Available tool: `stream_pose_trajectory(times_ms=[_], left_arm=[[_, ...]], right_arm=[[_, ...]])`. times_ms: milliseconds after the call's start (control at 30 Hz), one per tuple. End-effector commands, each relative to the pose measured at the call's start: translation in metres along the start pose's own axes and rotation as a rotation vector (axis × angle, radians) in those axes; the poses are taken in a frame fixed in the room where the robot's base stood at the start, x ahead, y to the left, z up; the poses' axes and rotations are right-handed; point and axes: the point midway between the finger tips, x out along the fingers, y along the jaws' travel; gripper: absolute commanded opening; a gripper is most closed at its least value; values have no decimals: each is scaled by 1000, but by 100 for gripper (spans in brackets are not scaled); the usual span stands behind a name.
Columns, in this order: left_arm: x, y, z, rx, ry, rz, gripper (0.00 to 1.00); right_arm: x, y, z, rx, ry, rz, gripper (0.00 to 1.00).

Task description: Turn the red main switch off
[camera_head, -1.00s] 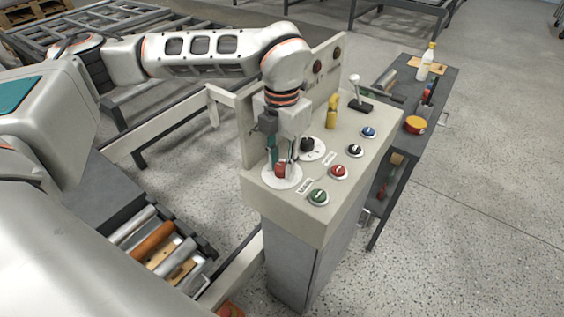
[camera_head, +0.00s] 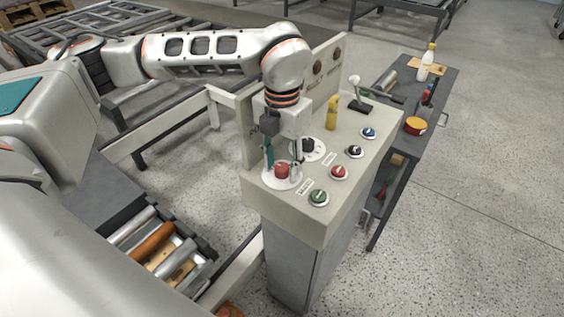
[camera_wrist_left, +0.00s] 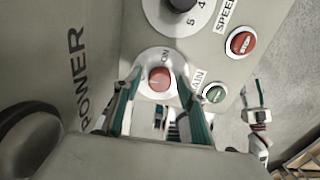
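The red main switch (camera_head: 282,171) is a round knob on a white disc at the near left corner of the control panel. It also shows in the left wrist view (camera_wrist_left: 160,78), with "ON" printed beside it. My left gripper (camera_head: 283,168) points down over it, open, with one teal-padded finger on either side of the knob. In the wrist view both fingers (camera_wrist_left: 160,98) stand apart from the knob. A small white and black gripper, apparently my right one (camera_wrist_left: 259,97), shows at the right of the wrist view; its opening is unclear.
The panel (camera_head: 277,197) also carries a green button (camera_head: 318,197), a red button (camera_head: 339,172), a black dial (camera_head: 308,145), a yellow handle (camera_head: 332,113) and a lever (camera_head: 356,88). A dark side table (camera_head: 436,87) with tools stands at right. Rollers (camera_head: 152,238) lie at lower left.

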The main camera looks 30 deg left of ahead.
Motion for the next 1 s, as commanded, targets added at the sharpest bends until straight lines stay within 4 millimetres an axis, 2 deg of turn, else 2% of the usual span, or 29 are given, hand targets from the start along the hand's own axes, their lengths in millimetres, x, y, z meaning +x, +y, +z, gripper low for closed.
stream_pose_trajectory(times_ms=[267,367,700,833,1000], left_arm=[[-8,0,0,1,-1,0,41],[-22,0,1,1,-3,1,41],[-90,0,1,0,-4,0,41],[-108,0,1,-1,-3,0,41],[-119,0,0,0,1,0,41]], right_arm=[[0,1,3,-3,-5,0,40],[0,0,2,-2,-4,0,40],[0,0,1,-1,-2,0,40],[0,0,1,-1,-2,0,40],[0,0,1,-1,-2,0,40]])
